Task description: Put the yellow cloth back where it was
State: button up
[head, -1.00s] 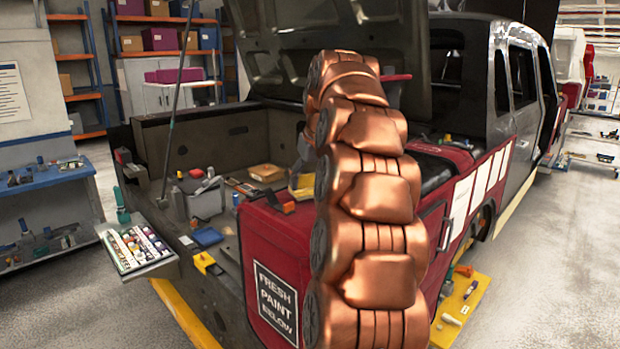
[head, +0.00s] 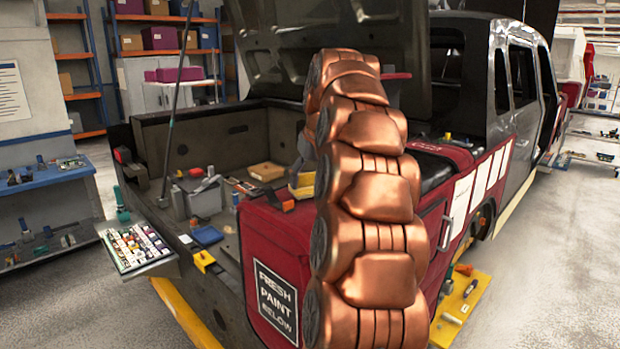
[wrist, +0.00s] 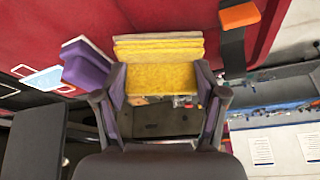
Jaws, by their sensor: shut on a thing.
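The yellow cloth (wrist: 160,78) is a folded, layered pad in the wrist view. My gripper (wrist: 162,92) is shut on it, with one finger at each side. The cloth is over the red padded cover (wrist: 290,40); I cannot tell whether it touches it. In the head view a yellow piece (head: 303,190) shows just left of my copper arm, probably the same cloth.
A purple folded thing (wrist: 86,66) lies close left of my gripper. An orange-ended dark strap (wrist: 238,16) is to the right. The raised hood (head: 330,50) stands behind my arm. Tools and a grey box (head: 205,197) crowd the engine bay.

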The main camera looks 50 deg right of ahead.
jog(key=shift+f+b, duration=0.55)
jog(key=shift+f, duration=0.2)
dwell(0.3)
jog(key=o, duration=1.2)
jog(key=v, duration=0.7)
jog(key=shift+r, duration=0.2)
jog(key=shift+s, duration=0.1)
dwell(0.3)
